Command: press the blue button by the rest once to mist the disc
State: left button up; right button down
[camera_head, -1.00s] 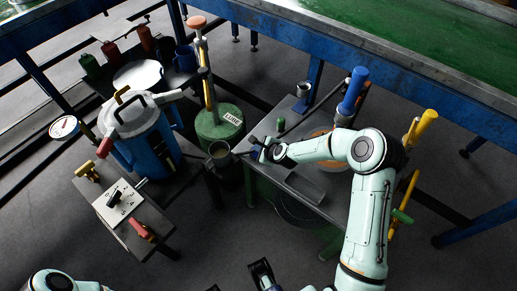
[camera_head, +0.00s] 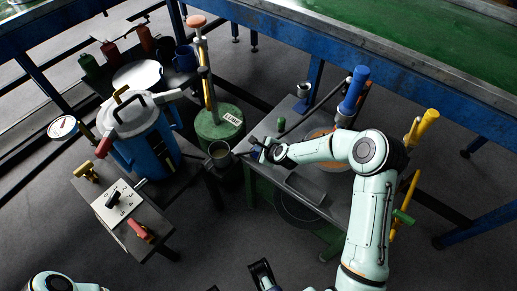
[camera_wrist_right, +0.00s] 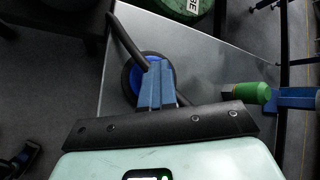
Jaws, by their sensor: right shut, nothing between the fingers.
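My right gripper (camera_head: 262,150) is shut and empty at the left edge of the dark metal table (camera_head: 258,184). In the right wrist view its blue fingers (camera_wrist_right: 155,85) point at the blue button (camera_wrist_right: 139,76), which sits in a dark ring. The fingers overlap the button's right part; I cannot tell whether they touch it. In the head view the button is mostly hidden by the gripper. An orange-tan disc (camera_head: 318,134) lies on the table, partly behind my right forearm. A dark gripper, likely my left (camera_head: 262,270), is at the bottom edge; its jaws are unclear.
A small green piece (camera_head: 281,123) and a tall blue handle (camera_head: 353,88) are near the disc. A blue pot (camera_head: 147,140) stands farther left.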

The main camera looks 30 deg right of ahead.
jog(key=shift+s+f, duration=0.3)
jog(key=shift+f, duration=0.05)
jog(key=shift+w+r+p, duration=0.2)
jog(key=shift+r+p, duration=1.7)
jog(key=shift+r, duration=1.4)
